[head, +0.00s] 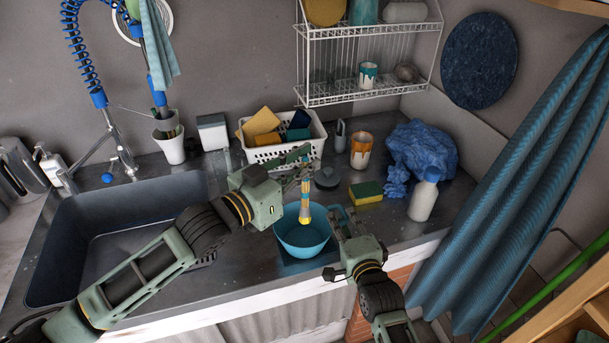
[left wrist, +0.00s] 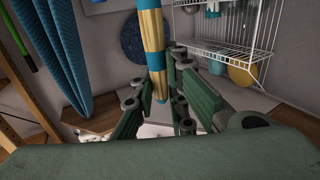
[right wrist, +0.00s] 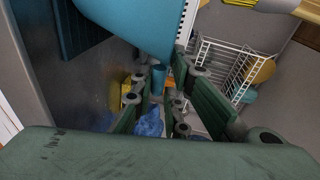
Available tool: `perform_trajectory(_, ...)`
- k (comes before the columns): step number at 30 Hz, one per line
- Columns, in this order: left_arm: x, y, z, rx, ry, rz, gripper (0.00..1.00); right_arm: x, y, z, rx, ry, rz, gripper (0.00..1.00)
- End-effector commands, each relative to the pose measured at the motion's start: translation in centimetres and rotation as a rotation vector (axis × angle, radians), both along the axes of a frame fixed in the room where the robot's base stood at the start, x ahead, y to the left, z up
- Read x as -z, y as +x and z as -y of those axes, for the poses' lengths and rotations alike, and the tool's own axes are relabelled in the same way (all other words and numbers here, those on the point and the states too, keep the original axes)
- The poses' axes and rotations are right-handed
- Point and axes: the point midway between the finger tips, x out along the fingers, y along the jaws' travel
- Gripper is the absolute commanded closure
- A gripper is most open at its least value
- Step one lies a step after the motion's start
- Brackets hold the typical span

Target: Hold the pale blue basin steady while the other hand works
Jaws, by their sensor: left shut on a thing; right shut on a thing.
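The pale blue basin (head: 303,241) is at the counter's front edge, over a dark teal square (head: 288,267). My right gripper (head: 340,216) is shut on the basin's right rim. In the right wrist view the basin (right wrist: 135,22) fills the top, beside the fingers (right wrist: 163,85). My left gripper (head: 303,160) is shut on a blue and yellow striped brush-like tool (head: 305,198), held upright over the basin. The tool's lower end is at or inside the basin's opening; contact with the bottom cannot be told. The tool (left wrist: 153,45) also shows in the left wrist view.
A sink (head: 110,235) lies left of the basin. Behind stand a white basket (head: 290,150) of sponges and an orange-dripped can (head: 361,152). To the right are a yellow-green sponge (head: 366,193), a white bottle (head: 423,200) and crumpled blue plastic (head: 420,148).

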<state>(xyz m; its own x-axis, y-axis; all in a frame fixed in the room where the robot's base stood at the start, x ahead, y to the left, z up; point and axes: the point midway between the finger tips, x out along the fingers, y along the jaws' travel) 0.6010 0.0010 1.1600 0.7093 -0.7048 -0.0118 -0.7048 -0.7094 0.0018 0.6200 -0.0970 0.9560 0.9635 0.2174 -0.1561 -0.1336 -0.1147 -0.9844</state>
Motion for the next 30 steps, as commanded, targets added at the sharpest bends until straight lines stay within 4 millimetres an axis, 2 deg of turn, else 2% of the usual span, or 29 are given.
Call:
perform_trajectory(1,0.11,0.01,-0.01,0.0,0.0,0.0,1.0,2.03,-0.59,0.15,-0.003,-0.022,-0.041,1.0)
perform_trajectory(3,0.12,0.01,-0.01,0.0,0.0,0.0,1.0,2.03,-0.59,0.15,-0.003,-0.022,-0.041,1.0)
perform_trajectory(4,0.13,0.01,-0.01,0.0,0.0,0.0,1.0,2.03,-0.59,0.15,-0.003,-0.022,-0.041,0.85)
perform_trajectory(11,0.12,0.01,-0.01,0.0,0.0,0.0,1.0,1.99,-0.6,0.0,-0.004,-0.016,-0.043,0.65)
perform_trajectory(26,0.06,0.0,0.0,0.0,0.0,0.0,1.0,1.59,-0.48,-0.06,-0.003,-0.01,-0.037,0.64)
perform_trajectory(30,0.06,0.01,0.01,0.0,0.0,0.0,1.0,1.45,-1.19,0.12,-0.003,-0.008,-0.037,0.64)
